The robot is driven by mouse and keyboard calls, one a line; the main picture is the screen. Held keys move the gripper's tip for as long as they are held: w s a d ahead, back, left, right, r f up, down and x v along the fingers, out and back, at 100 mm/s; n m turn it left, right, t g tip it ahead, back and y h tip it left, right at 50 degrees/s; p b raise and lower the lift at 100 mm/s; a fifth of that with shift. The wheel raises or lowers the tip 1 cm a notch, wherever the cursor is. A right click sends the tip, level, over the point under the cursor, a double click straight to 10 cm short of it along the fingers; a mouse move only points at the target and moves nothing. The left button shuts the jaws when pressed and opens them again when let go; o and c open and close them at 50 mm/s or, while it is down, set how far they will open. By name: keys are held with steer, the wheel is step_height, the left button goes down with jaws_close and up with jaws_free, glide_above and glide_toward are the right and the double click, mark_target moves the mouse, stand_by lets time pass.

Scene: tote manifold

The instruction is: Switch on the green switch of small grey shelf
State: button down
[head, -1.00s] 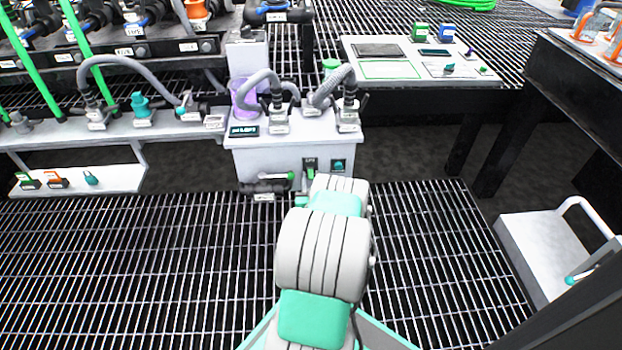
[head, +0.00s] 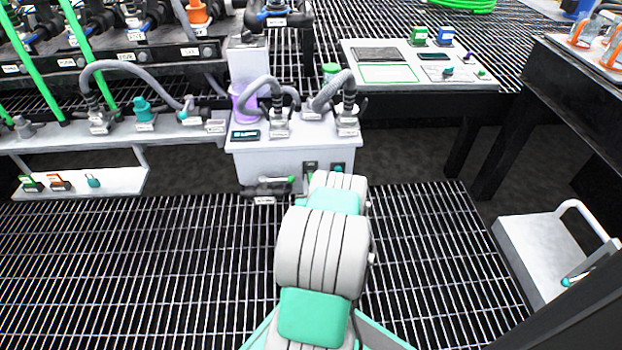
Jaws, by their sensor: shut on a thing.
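A small grey cabinet-like unit (head: 265,158) stands in the middle of the head view, beyond my arm, with hoses on top. Its front carries a small dark switch plate (head: 310,168) and a teal control (head: 338,168), both partly covered by my arm. The switch's green lever cannot be made out now. A low pale grey shelf (head: 125,181) at the left carries a green switch-like piece (head: 30,184), an orange one (head: 58,183) and a teal piece (head: 93,181). Which of the two is the task's shelf is unclear.
A dark display (head: 246,135) and a horizontal black valve with a green end (head: 268,187) are on the grey unit. A panel table (head: 400,75) stands behind right. A grey step with a handle (head: 535,255) is at the right. Open grating lies around my arm.

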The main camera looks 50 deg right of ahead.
step_height(320, 180, up, 2)
steer(key=g+y+p, duration=0.1)
steer(key=p, duration=0.5)
steer(key=shift+a+r+y, duration=0.1)
steer(key=shift+y, duration=0.2)
steer(key=g+y+p, duration=0.1)
steer(key=p, duration=0.2)
steer(key=shift+r+p, duration=0.15)
steer(key=shift+p, duration=0.25)
steer(key=g+y+p, duration=0.2)
steer(key=shift+r+p, duration=0.1)
steer(key=shift+p, duration=0.25)
steer(key=shift+d+r+g+y+p, duration=0.1)
steer(key=shift+g+y+p, duration=0.2)
steer(key=shift+g+y, duration=0.35)
steer(key=shift+d+r+g+y+p, duration=0.1)
steer(key=shift+g+y+p, duration=0.2)
steer(key=shift+g+y, duration=0.35)
steer(key=shift+w, duration=0.1)
steer(key=c, duration=1.3)
jaws_free()
